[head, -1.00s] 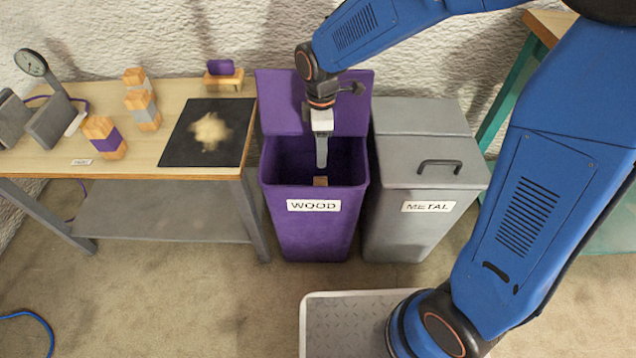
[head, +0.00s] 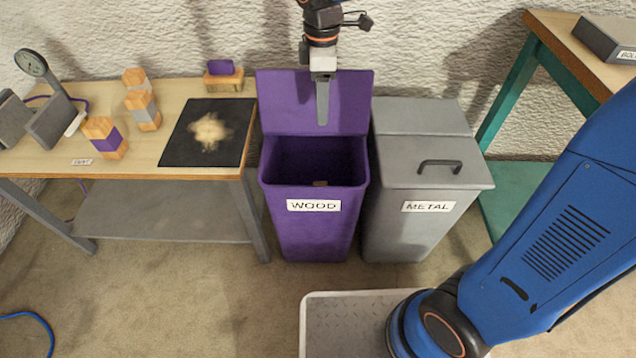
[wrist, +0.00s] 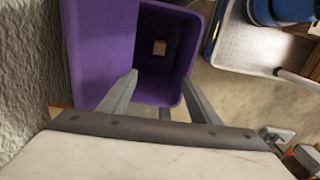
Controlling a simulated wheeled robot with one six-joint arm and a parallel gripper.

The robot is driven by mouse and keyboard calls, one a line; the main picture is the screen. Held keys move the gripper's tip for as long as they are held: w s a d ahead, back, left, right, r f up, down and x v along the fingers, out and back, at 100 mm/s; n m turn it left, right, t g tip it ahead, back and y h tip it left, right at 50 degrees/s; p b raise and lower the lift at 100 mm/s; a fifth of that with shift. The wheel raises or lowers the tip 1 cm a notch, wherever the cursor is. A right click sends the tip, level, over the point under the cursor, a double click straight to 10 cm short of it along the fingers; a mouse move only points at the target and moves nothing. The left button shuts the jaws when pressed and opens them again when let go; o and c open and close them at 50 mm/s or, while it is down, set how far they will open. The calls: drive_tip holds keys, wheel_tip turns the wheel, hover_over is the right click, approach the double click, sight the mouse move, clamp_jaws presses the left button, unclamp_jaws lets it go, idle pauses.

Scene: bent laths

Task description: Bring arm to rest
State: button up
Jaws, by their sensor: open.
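My gripper (head: 322,100) is raised above the purple WOOD bin (head: 315,235), in front of its upright open lid. In the wrist view my gripper (wrist: 163,88) shows two fingers spread apart with nothing between them. Below them is the open mouth of the purple bin, which also shows in the wrist view (wrist: 100,45). A small wooden piece (wrist: 159,47) lies inside the bin. In the head view only a little of the wooden piece (head: 320,183) shows over the front rim.
A grey METAL bin (head: 425,230) with its lid shut stands right of the purple bin. A workbench (head: 165,100) with several wood blocks, a black mat and a dial gauge is at the left. A teal-legged table (head: 540,30) is at the right.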

drive_tip(key=shift+r, duration=1.35)
